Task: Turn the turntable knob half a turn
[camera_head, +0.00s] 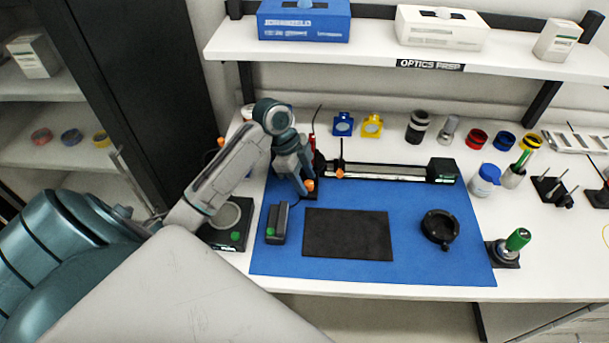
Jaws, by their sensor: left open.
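My left arm comes in from the left, and its gripper (296,183) points down at the left end of the black rail (390,173). The gripper is open. An orange knob (309,185) shows right at its fingertips; I cannot tell whether they touch it. The part under the gripper is mostly hidden, so I cannot tell for sure that this is the turntable knob. A second orange knob (340,174) sits on a post carrier on the rail, just right of the gripper. My right gripper is not in view.
A blue mat (350,278) holds a black pad (347,234), a small black box (277,224) and a black ring (440,228). A green-handled tool (517,240) stands at the right. Blue and yellow mounts stand behind the rail. A shelf (390,55) overhangs the back.

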